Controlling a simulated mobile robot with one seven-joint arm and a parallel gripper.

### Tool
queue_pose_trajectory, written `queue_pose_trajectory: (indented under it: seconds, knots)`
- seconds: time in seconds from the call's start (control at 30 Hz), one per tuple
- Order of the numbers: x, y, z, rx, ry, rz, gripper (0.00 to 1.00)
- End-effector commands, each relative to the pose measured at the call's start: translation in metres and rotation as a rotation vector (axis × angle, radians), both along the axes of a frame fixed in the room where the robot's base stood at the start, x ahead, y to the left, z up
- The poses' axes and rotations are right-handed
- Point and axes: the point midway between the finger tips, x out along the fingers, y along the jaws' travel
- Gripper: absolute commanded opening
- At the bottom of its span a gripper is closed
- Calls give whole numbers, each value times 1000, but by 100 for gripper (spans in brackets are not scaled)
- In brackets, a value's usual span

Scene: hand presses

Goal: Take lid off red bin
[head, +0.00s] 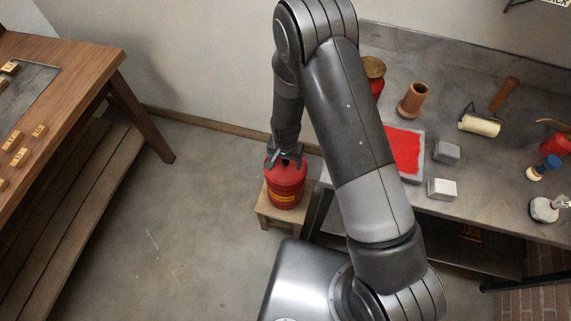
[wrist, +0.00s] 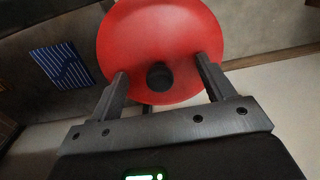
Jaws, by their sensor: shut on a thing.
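The red bin (head: 285,193) is a round red can with yellow markings. It stands upright on a small wooden stool on the floor. Its red lid (wrist: 160,25) fills the top of the wrist view as a round disc with a black knob (wrist: 160,76) at its middle. My gripper (head: 285,160) is over the top of the bin, pointing down. I cannot tell whether the lid is clear of the bin's rim.
The wooden stool (head: 262,210) stands close to the grey workbench (head: 480,205) at right, which holds a red-inked tray (head: 405,150), a roller (head: 480,124) and metal blocks. A wooden table (head: 75,75) is at left. The floor between is clear.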

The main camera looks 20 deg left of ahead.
Motion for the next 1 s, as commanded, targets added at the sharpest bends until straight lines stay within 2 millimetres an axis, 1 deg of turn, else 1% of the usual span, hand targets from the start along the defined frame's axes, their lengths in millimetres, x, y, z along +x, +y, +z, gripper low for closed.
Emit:
queue_pose_trajectory:
  seconds: [0.03, 0.17, 0.23, 0.27, 0.3, 0.33, 0.47, 0.7, 0.8, 0.9, 1.0]
  knots:
    - [-2, 0, -3, -1, 3, 2, 50]
    - [-2, 0, -2, -1, 3, 2, 50]
    - [-2, 0, 1, -1, 2, 2, 42]
    - [-2, 0, 2, 0, 2, 2, 19]
    - [-2, 1, 5, 0, 2, 2, 3]
    - [-1, 1, 7, 0, 1, 2, 0]
    - [-1, 1, 24, 1, 0, 2, 0]
    - [0, 1, 66, 2, -1, 2, 0]
    - [-1, 0, 80, 1, 0, 1, 0]
    - [-1, 0, 91, 0, 0, 1, 0]
    - [-1, 0, 97, 0, 0, 0, 0]
